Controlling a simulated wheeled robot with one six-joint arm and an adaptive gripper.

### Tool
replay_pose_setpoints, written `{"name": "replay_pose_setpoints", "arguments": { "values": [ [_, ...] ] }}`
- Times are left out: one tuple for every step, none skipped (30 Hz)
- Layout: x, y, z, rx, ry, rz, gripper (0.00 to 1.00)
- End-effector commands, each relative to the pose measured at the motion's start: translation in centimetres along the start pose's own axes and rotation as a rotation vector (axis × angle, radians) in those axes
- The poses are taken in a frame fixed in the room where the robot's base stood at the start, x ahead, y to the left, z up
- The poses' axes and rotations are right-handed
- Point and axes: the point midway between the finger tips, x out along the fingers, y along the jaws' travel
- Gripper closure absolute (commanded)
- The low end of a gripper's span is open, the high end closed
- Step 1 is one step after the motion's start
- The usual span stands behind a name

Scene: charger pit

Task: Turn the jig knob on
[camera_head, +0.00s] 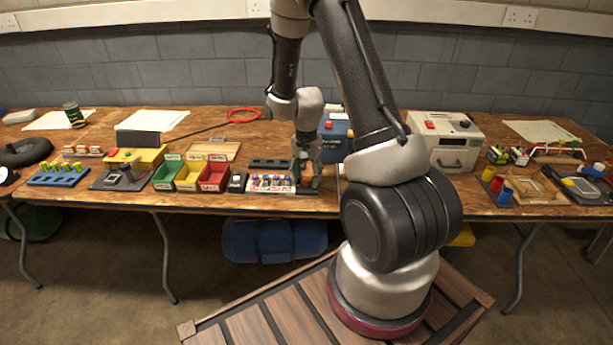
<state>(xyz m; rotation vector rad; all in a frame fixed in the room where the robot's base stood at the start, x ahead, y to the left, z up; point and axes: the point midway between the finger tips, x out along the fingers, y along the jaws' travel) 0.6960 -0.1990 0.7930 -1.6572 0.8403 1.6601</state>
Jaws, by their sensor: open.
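My gripper (305,182) points down over the middle of the bench with its fingers apart, just right of a white rack of small cells (270,182). I cannot tell for certain which fixture is the jig. A yellow box (148,158) with a red button and a dark panel stands at the left. A cream box (447,142) at the right has a red switch and a small dark round knob (464,124) on top. A blue unit (335,128) stands behind my gripper, partly hidden by my arm. My gripper is apart from both boxes.
Green, yellow and red bins (212,177) stand left of my gripper. A blue rack (58,174) is at the far left. Red, yellow and blue cups (497,185) stand at the right. The wooden bench (225,119) has bare room towards the wall.

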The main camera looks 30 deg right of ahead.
Motion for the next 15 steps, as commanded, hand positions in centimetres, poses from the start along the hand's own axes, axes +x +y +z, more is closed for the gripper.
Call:
{"name": "replay_pose_setpoints", "arguments": {
  "values": [
    [-0.3,0.0,0.0,0.000,0.001,-0.001,0.49],
    [-0.6,-0.1,-0.1,0.000,0.002,-0.002,0.49],
    [-1.1,-0.1,-0.1,0.000,0.003,-0.003,0.49],
    [-1.6,-0.1,-0.1,0.000,0.003,-0.004,0.49],
    [-2.2,-0.1,-0.1,0.000,0.003,-0.004,0.49],
    [-3.0,-0.1,-0.1,0.000,0.004,-0.005,0.49],
    [-3.7,-0.1,-0.1,0.000,0.004,-0.004,0.49],
    [-4.4,-0.1,-0.1,0.000,0.005,-0.005,0.49],
    [-5.4,-0.1,-0.1,0.000,0.004,-0.005,0.49],
    [-6.0,-0.1,-0.1,0.000,0.004,-0.005,0.49],
    [-6.7,-0.1,-0.1,0.000,0.004,-0.004,0.49],
    [-7.6,-0.1,-0.1,0.000,0.003,-0.004,0.49],
    [-8.2,-0.1,-0.1,0.000,0.004,-0.004,0.49],
    [-8.8,-0.1,-0.1,0.000,0.003,-0.003,0.49],
    [-9.5,-0.1,0.0,0.000,0.003,-0.003,0.49]
  ]
}}
